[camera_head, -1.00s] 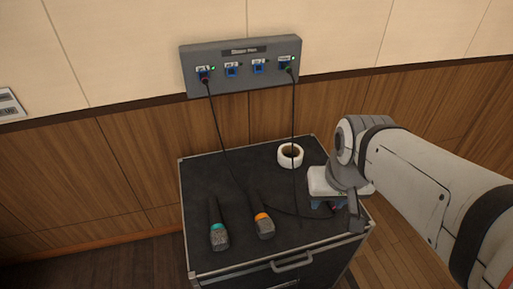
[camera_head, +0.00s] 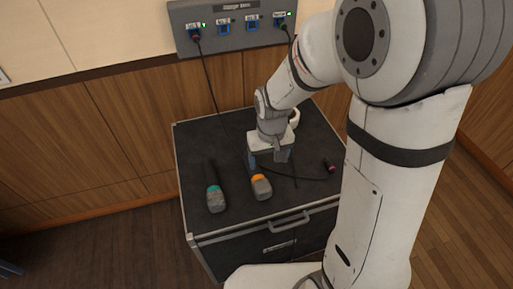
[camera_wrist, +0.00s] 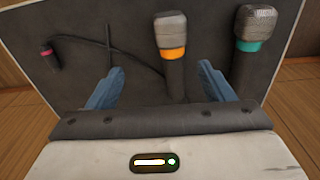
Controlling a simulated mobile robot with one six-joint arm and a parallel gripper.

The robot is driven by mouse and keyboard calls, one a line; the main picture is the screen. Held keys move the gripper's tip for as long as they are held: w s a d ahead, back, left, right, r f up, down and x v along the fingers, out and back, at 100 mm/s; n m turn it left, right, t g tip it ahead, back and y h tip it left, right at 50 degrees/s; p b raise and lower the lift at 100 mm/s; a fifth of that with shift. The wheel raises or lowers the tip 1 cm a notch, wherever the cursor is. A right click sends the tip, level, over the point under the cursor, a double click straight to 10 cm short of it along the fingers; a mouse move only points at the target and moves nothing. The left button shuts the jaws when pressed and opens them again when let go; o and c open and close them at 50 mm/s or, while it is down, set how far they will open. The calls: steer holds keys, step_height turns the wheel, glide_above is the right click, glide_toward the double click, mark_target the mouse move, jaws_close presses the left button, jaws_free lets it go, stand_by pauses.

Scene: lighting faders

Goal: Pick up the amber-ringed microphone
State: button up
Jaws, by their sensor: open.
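The amber-ringed microphone (camera_head: 261,188) lies on the black case top (camera_head: 233,221), its grey mesh head toward the case's front edge. It also shows in the wrist view (camera_wrist: 173,54), between and beyond my fingers, with its handle end hidden behind my gripper body. My gripper (camera_head: 270,160) is open and empty, over the case just behind and beside that microphone. In the wrist view, the two blue fingers (camera_wrist: 162,88) stand wide apart. A teal-ringed microphone (camera_head: 215,197) lies to the left in the head view; it is at the right in the wrist view (camera_wrist: 250,42).
A wall panel (camera_head: 233,37) with several sockets has black cables hanging to the case. A loose red-tipped plug (camera_head: 330,167) lies at the right of the case top. A white tape roll (camera_head: 294,117) is partly hidden behind my arm. The case's front has a handle (camera_head: 289,222).

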glide_above(260, 179)
steer(key=shift+n, duration=0.3)
steer(key=f, duration=0.5)
steer(key=shift+a, duration=0.2)
steer(key=f, duration=0.8)
steer(key=shift+d, duration=0.2)
steer(key=shift+c, duration=0.5)
steer(key=shift+r, duration=0.1)
steer(key=c, duration=1.1)
steer(key=shift+c, duration=0.2)
